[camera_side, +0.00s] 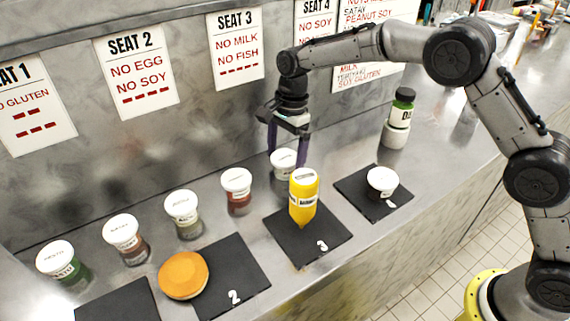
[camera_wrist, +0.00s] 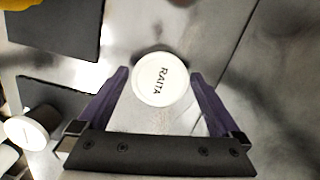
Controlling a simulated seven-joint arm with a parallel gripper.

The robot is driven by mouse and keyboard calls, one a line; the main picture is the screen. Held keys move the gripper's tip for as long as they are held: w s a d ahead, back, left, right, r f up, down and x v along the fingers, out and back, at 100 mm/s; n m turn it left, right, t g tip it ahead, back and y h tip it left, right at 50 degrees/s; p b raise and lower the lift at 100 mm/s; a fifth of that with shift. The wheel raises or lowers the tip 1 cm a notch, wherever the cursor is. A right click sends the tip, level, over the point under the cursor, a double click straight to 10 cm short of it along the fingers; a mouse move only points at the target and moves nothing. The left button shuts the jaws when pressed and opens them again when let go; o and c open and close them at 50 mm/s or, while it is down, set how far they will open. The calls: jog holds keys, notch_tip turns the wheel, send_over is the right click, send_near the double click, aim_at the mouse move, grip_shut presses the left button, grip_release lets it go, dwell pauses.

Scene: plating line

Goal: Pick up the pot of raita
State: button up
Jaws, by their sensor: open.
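The pot of raita (camera_wrist: 160,80) has a round white lid lettered RAITA, seen from above in the wrist view. My gripper (camera_wrist: 160,80) is open, with one purple finger on each side of the pot. The fingers look apart from the lid. In the side view the pot (camera_side: 283,160) stands upright in the back row, partly hidden by a finger and the yellow bottle. My gripper (camera_side: 288,158) points down over it there.
Other lidded pots line up to the left, the closest being a red-brown one (camera_side: 237,195).

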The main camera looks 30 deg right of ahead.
jog(key=shift+f, duration=0.5)
jog(key=c, duration=1.2)
jog(key=shift+r, duration=0.15)
jog(key=shift+c, duration=0.2)
